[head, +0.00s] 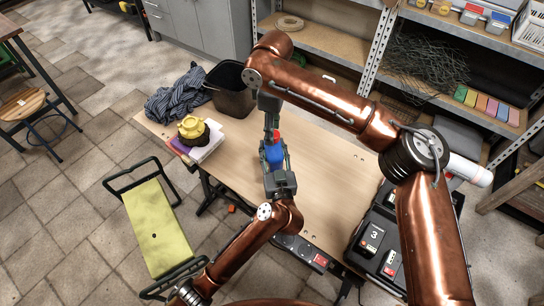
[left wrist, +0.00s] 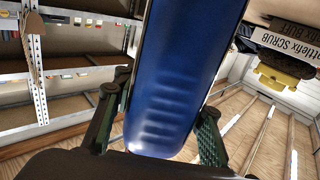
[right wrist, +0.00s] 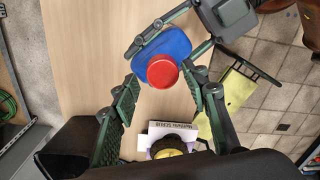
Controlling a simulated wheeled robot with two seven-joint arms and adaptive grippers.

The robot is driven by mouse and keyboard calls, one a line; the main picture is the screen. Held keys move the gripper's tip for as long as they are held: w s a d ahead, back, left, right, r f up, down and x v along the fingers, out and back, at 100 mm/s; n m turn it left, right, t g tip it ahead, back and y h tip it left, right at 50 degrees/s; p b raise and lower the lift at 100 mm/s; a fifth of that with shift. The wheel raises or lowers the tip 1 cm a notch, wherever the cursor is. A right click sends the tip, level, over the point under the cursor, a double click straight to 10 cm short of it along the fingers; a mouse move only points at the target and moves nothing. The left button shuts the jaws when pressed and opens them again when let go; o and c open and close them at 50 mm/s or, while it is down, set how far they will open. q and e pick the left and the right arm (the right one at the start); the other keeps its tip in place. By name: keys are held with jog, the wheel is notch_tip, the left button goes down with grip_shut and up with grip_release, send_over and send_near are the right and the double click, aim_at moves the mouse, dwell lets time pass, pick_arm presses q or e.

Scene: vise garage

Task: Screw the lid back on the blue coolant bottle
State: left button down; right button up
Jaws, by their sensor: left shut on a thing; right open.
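The blue coolant bottle (head: 274,155) is upright above the workbench in the head view, with a red lid (head: 276,135) at its top. My left gripper (head: 277,163) is shut on the bottle's body; in the left wrist view the bottle (left wrist: 170,80) fills the space between the fingers. My right gripper (head: 271,122) is above the bottle, open. In the right wrist view the red lid (right wrist: 162,72) sits over the bottle (right wrist: 160,45), at the fingertips of the open right gripper (right wrist: 163,82). I cannot tell how tightly the lid sits.
The wooden workbench (head: 330,185) is mostly clear around the bottle.

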jog(key=shift+f, duration=0.95)
jog(key=shift+c, duration=0.7)
jog(key=shift+w+d, duration=0.1)
jog(key=shift+w, duration=0.05)
jog(key=c, duration=0.9)
jog(key=o, duration=1.2)
jog(key=shift+o, duration=0.2)
notch_tip(320, 180, up, 12)
